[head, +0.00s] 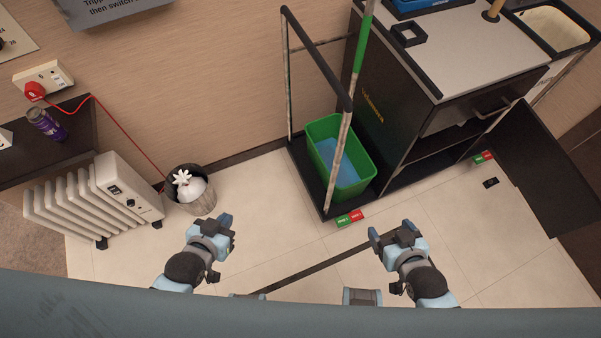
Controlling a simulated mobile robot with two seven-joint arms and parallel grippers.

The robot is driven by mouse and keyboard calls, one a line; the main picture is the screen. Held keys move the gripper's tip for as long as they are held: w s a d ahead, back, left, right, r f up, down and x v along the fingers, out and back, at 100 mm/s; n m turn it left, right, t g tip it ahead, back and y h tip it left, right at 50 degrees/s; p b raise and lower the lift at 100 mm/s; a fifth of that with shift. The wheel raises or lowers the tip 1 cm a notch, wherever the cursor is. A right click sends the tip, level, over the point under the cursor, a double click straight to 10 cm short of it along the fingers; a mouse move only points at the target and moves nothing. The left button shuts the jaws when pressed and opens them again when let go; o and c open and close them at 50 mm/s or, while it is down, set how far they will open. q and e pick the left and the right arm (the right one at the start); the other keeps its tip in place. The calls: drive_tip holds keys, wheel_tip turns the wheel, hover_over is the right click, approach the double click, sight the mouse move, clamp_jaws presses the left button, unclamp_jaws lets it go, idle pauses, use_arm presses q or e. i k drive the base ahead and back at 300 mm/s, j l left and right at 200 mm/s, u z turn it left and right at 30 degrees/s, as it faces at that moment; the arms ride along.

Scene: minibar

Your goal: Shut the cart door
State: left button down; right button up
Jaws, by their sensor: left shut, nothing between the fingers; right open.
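The cart (395,105) stands at the upper right, a dark cabinet with a light grey top and a drawer with a handle. Its dark door (545,165) stands swung wide open on the right side, showing the dark inside with a shelf. My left gripper (226,226) is shut and empty above the floor at the lower middle, left of the cart. My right gripper (392,229) is open and empty above the floor, in front of the cart. It is well to the left of the door and apart from it.
A green bucket (364,158) stands on the cart's left platform, behind an upright post. A white radiator (88,194) and a bin (196,200) stand at the left wall. Small red-green floor markers (350,218) lie by the cart. The floor between my grippers and the door is mostly clear.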

sight(561, 199)
drive_tip(key=j+z, duration=0.1)
drive_tip(key=j, duration=0.25)
drive_tip(key=l, duration=0.9)
drive_tip(key=l+u, duration=0.1)
drive_tip(key=l, duration=0.8)
drive_tip(key=k+l, duration=0.1)
drive_tip(key=l, duration=0.8)
drive_tip(key=l+u, duration=0.1)
drive_tip(key=l, duration=0.85)
drive_tip(key=k+l, duration=0.1)
drive_tip(key=l, duration=0.8)
drive_tip(key=i+j, duration=0.1)
drive_tip(key=j, duration=0.45)
